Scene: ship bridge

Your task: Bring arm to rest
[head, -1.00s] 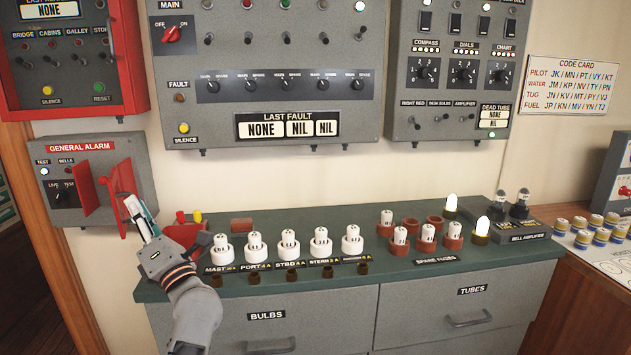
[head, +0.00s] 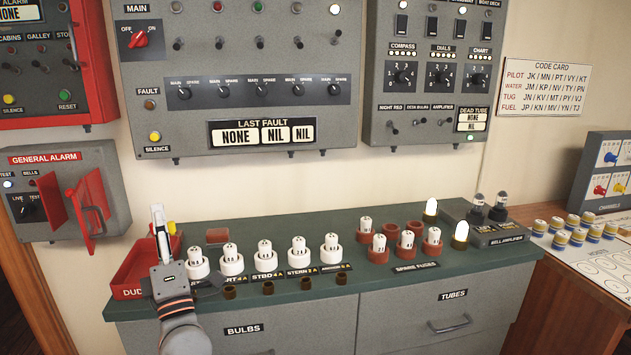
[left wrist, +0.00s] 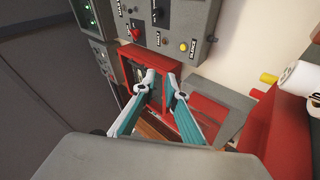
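My left gripper (head: 158,217) is in front of the counter's left end, over the red tray marked DUD (head: 127,268), with its fingers pointing up. In the left wrist view its two teal-padded fingers (left wrist: 160,84) stand apart with nothing held between them. The grey general alarm box (head: 120,212) is on the wall to the left of the gripper and apart from it. My right gripper is not in view.
White fuses in holders (head: 265,260) stand in a row just right of my left arm. Red spare fuse holders (head: 408,240) and lit bulbs (head: 461,235) are farther right on the green counter (head: 330,285). Grey panels (head: 240,125) hang above.

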